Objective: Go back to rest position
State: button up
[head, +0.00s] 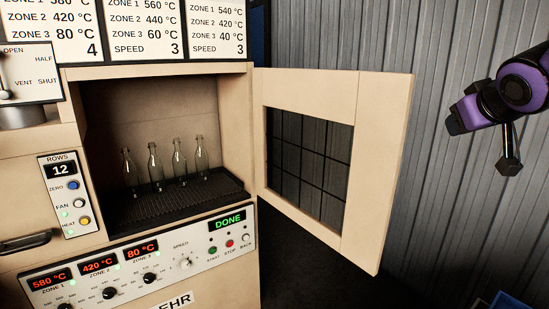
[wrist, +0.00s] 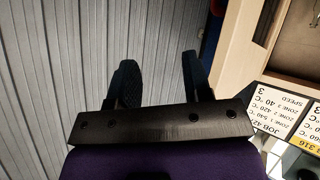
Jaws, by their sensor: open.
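My gripper (wrist: 158,68) is open and empty in the wrist view, its two dark fingers apart in front of the grey corrugated wall. In the head view my purple and black arm is at the right edge, clear of the machine and to the right of its open door (head: 378,170). The beige machine's chamber (head: 150,105) is open at the front. Several clear glass bottles (head: 154,165) stand upright in a row on the dark ridged floor (head: 190,205) inside.
The door, with its dark gridded window, is swung out to the right. The control panel (head: 140,262) has a green DONE display (head: 227,221). A vent lever plate (head: 30,75) is at the left. Setting cards (head: 145,30) sit above. A blue object (head: 508,301) shows at bottom right.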

jog(key=s+a+f+g+y, duration=0.1)
jog(key=s+a+f+g, duration=0.2)
jog(key=s, duration=0.7)
jog(key=s+a+f+m+g+y, duration=0.1)
jog(key=s+a+f+g, duration=0.2)
jog(key=s, duration=0.7)
notch_tip(320, 180, down, 2)
jog(key=shift+s+a+f+y, duration=0.1)
jog(key=shift+s+a+y, duration=0.15)
jog(key=shift+s+y, duration=0.05)
jog(key=shift+a, duration=0.1)
